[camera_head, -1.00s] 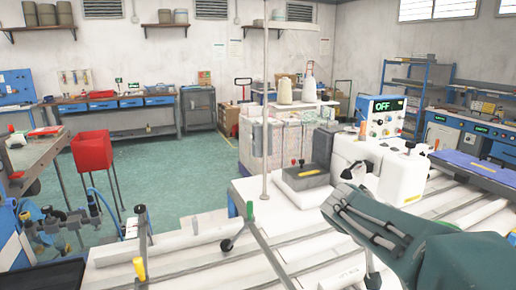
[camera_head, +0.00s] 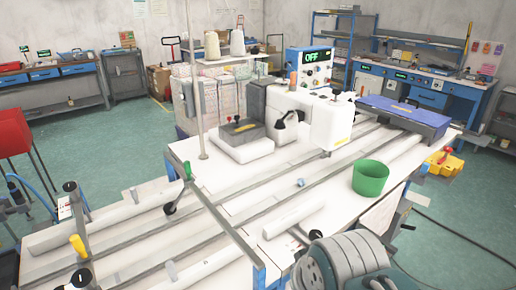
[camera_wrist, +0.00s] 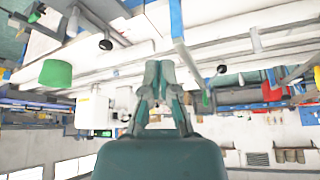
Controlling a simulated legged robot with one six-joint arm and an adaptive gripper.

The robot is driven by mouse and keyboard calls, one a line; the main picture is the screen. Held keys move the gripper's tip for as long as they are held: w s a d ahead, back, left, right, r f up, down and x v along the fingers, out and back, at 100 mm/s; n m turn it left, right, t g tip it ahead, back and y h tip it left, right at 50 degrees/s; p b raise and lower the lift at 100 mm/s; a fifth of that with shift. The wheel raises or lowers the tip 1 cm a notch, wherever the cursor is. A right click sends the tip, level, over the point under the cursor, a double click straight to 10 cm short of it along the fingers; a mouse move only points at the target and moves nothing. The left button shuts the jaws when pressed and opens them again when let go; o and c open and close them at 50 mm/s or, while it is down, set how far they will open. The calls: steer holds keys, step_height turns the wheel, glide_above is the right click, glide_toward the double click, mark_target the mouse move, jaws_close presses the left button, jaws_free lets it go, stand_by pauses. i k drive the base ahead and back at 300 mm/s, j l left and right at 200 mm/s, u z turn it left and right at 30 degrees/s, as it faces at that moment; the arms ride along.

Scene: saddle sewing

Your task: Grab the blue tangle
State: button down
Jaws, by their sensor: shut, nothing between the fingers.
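A small blue item (camera_head: 300,183), which looks like the blue tangle, lies on the white table between the sewing machine and the green bin. It is too small to show its shape, and I cannot make it out in the wrist view. My gripper (camera_wrist: 160,66) shows in the wrist view with its two green fingers close together, shut and empty. The gripper's fingers do not show in the head view, where only part of my arm appears at the bottom right.
The green bin (camera_head: 370,178) stands on the table right of the blue item. The white sewing machine (camera_head: 331,124) with its control box (camera_head: 311,66) stands behind. A white roll (camera_head: 294,219) lies in front. Rails cross the table, and a thin upright pole (camera_head: 195,90) rises at left.

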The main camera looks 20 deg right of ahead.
mark_target(301, 182)
steer(key=i+l+u, duration=0.25)
steer(key=l, duration=0.55)
steer(key=i+l+u, duration=0.1)
steer(key=l+u, duration=0.15)
steer(key=l, duration=0.55)
steer(key=l+u, duration=0.25)
steer(key=l, duration=0.55)
steer(key=i, duration=0.05)
